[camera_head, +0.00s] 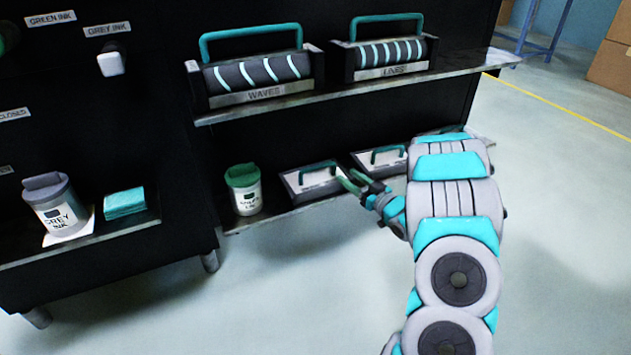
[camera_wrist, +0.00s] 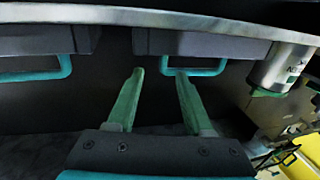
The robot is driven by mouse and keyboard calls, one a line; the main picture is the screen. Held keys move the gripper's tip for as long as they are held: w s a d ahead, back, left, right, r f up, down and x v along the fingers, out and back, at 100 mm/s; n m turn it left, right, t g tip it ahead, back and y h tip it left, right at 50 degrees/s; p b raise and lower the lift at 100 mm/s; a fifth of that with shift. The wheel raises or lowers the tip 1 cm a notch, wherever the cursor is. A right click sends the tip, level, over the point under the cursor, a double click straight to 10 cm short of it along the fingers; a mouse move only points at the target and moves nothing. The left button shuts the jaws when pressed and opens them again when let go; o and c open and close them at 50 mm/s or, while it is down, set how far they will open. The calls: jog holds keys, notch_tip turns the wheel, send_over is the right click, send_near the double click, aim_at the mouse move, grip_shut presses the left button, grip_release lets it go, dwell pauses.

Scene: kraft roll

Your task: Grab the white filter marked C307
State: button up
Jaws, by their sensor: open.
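Two pale filters with teal handles sit on the lower shelf in the head view, a left one (camera_head: 312,184) and a right one (camera_head: 392,158). No C307 marking is legible on either. My gripper (camera_head: 354,184) is open at the right end of the left filter, by the shelf's front. In the wrist view, which looks upside down, my gripper's green fingers (camera_wrist: 160,73) are apart. Part of a teal handle (camera_wrist: 200,72) shows between and beyond their tips. Another handle (camera_wrist: 40,75) is farther left. Whether a finger touches the handle, I cannot tell.
A green-lidded ink pot (camera_head: 244,190) stands left of the filters; it also shows in the wrist view (camera_wrist: 280,68). The upper shelf (camera_head: 350,94) holds rollers marked WAVES (camera_head: 258,75) and LINES (camera_head: 388,52). A grey ink pot (camera_head: 55,205) is far left. The floor in front is clear.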

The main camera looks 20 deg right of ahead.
aim_at(335, 169)
jog(key=x, duration=0.5)
jog(key=b+x, duration=0.1)
jog(key=x, duration=0.1)
jog(key=shift+w+a+f, duration=0.1)
jog(key=shift+w+a, duration=0.05)
jog(key=shift+a, duration=0.2)
jog(key=shift+c, duration=0.2)
grip_shut()
dwell(0.9)
